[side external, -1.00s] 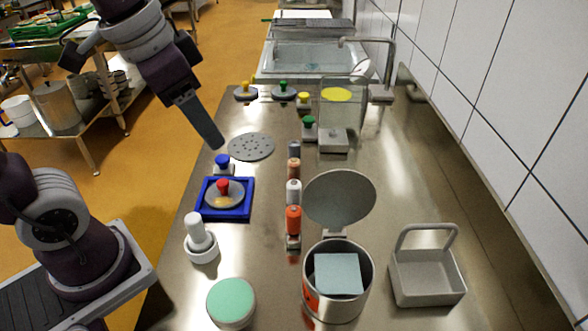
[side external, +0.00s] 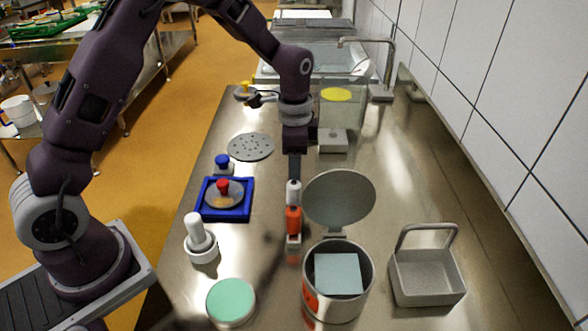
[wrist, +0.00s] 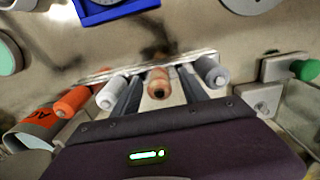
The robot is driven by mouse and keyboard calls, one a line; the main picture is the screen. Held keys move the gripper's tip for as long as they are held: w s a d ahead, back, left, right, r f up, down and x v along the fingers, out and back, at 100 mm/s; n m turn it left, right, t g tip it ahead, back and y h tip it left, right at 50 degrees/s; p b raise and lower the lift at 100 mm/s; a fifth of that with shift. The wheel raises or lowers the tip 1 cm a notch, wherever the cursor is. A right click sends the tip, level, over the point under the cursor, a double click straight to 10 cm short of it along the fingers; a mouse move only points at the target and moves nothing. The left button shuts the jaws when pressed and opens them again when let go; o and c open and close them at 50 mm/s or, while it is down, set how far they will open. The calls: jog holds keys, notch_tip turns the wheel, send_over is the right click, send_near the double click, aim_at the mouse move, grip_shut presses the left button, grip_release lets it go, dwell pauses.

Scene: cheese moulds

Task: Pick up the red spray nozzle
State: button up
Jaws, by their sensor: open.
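Several spray nozzles stand in a row on a narrow metal rack (wrist: 95,76). An orange-red nozzle (side external: 293,219) is at the near end; it also shows in the wrist view (wrist: 72,100). Beside it is a white nozzle (side external: 293,191). A reddish-brown nozzle (wrist: 158,84) and a grey nozzle (wrist: 211,72) follow; my gripper hides both in the side view. My gripper (wrist: 160,82) is open, pointing down over the rack. Its fingers are on either side of the reddish-brown nozzle in the wrist view; I cannot tell whether they touch it.
A blue frame (side external: 206,211) holding a red-knobbed disc (side external: 223,187) lies left of the rack. A large grey disc (side external: 340,197) is close on the right. A metal pot (side external: 362,290) and a handled grey basket (side external: 428,285) stand near the front right.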

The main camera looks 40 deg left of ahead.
grip_shut()
